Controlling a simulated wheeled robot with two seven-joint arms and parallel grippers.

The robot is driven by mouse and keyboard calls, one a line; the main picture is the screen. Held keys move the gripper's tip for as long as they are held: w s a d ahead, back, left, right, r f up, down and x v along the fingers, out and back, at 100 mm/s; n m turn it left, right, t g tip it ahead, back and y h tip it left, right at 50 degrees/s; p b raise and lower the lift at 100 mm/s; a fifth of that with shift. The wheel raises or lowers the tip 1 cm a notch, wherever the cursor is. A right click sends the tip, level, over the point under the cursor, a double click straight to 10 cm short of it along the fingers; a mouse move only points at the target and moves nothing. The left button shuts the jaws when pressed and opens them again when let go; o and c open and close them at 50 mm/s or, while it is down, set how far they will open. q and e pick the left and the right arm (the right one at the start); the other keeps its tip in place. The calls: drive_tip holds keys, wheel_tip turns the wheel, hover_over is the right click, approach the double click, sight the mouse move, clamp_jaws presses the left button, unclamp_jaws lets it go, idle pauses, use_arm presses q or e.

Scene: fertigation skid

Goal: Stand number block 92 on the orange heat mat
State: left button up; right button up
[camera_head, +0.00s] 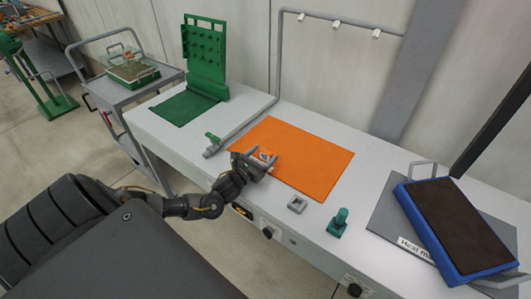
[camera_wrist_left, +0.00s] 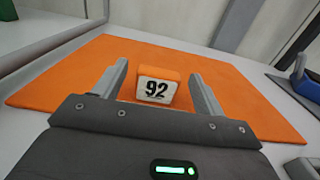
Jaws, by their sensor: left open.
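Number block 92 (camera_wrist_left: 157,87), orange on top with a white face and black digits, stands upright on the orange heat mat (camera_wrist_left: 65,73). In the head view the block (camera_head: 265,156) shows at the left part of the orange mat (camera_head: 310,160), partly hidden by my gripper. My left gripper (camera_head: 258,160) is open, with one finger on each side of the block. In the left wrist view, gaps show between the block and both fingers of the left gripper (camera_wrist_left: 158,85). My right gripper is not in view.
A grey square piece (camera_head: 297,204) and a green fitting (camera_head: 338,222) stand near the bench's front edge. A blue tray of dark soil (camera_head: 455,225) rests on a grey mat at right. A green pegboard stand (camera_head: 205,60) is at back left. The orange mat's right part is clear.

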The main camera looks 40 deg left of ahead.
use_arm(q)
drive_tip(key=s, duration=1)
drive_tip(key=shift+d+b, duration=0.1)
drive_tip(key=shift+b, duration=0.3)
